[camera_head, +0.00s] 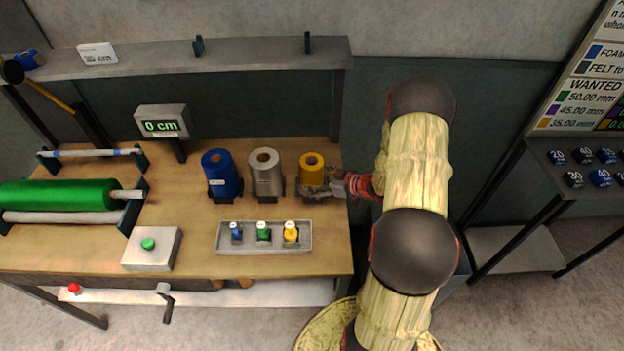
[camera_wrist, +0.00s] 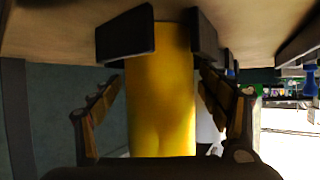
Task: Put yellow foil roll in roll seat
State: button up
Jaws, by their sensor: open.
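The yellow foil roll (camera_head: 312,168) stands upright on the wooden bench, at the right end of a row with a blue and a silver roll. In the wrist view, which shows the bench at the top, the yellow roll (camera_wrist: 160,105) stands between two dark blocks (camera_wrist: 125,35). My gripper (camera_head: 320,192) is low at the roll's right side. Its open fingers (camera_wrist: 160,82) lie on either side of the roll, with small gaps visible. At the bench's left, dark brackets (camera_head: 136,198) carry a green roller and a thin white bar; I cannot tell which part is the roll seat.
The blue roll (camera_head: 219,172) and silver roll (camera_head: 265,172) stand left of the yellow one. A grey tray (camera_head: 222,248) with small coloured pieces lies in front. A button box (camera_head: 152,250) and a "0 cm" display (camera_head: 162,121) stand further left. A shelf (camera_head: 250,55) runs behind.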

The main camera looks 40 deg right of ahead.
jog(key=shift+r, duration=0.2)
jog(key=p+v, duration=0.2)
jog(key=v, duration=1)
